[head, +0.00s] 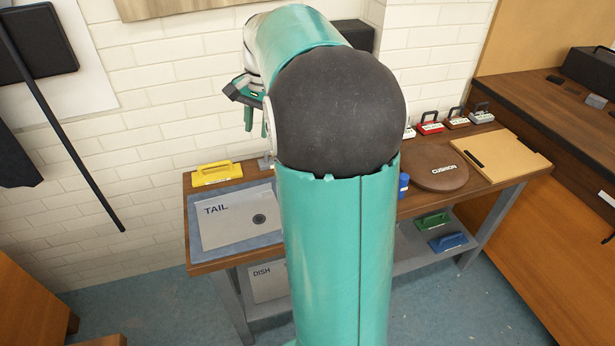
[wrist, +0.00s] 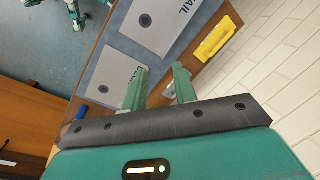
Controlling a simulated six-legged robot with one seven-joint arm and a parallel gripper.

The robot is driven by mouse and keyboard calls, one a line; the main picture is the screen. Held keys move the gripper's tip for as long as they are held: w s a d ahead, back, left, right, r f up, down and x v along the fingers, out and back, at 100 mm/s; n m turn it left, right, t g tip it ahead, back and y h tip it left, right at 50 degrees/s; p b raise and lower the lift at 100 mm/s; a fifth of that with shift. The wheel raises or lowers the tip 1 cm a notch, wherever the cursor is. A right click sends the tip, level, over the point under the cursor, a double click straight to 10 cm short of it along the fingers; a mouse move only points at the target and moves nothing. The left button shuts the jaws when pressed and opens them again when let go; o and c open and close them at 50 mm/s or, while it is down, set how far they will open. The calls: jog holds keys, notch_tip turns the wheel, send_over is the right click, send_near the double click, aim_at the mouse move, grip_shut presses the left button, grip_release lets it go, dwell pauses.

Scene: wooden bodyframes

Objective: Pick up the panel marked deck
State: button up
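My gripper (wrist: 161,70) is open, its two green fingers apart with nothing between them. In the head view my gripper (head: 257,122) hangs above the back left of the workbench, partly behind my arm. In the wrist view a grey panel with a dark round spot (wrist: 104,88) lies on the bench below the fingers. Its lettering is partly covered by the left finger, so I cannot read whether it says deck. My arm hides this part of the bench in the head view. A panel marked TAIL (head: 237,218) lies to the left; it also shows in the wrist view (wrist: 157,22).
A yellow handled block (head: 216,174) stands at the bench's back left. A round brown CUSHION (head: 437,168) and a tan board (head: 500,156) lie on the right. A panel marked DISH (head: 268,282) and green (head: 432,222) and blue (head: 447,242) handled blocks sit on the lower shelf.

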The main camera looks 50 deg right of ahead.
jog(key=s+d+f+m+y, duration=0.1)
jog(key=s+d+f+m, duration=0.15)
jog(key=d+f, duration=0.45)
jog(key=s+d+f+m+y, duration=0.15)
jog(key=d+m, duration=0.25)
jog(key=d, duration=0.7)
jog(key=s+d+f+m+y, duration=0.1)
jog(key=s+d+f+m, duration=0.3)
jog(key=d, duration=0.5)
jog(key=shift+n+h, duration=0.25)
jog(key=shift+n, duration=0.3)
jog(key=x, duration=0.6)
jog(key=w+x, duration=0.1)
jog(key=x, duration=0.2)
jog(key=shift+w+d+f, duration=0.1)
jog(key=shift+f, duration=0.1)
jog(key=shift+x, duration=2.95)
jog(key=shift+w+d, duration=0.1)
jog(key=shift+w, duration=0.1)
grip_shut()
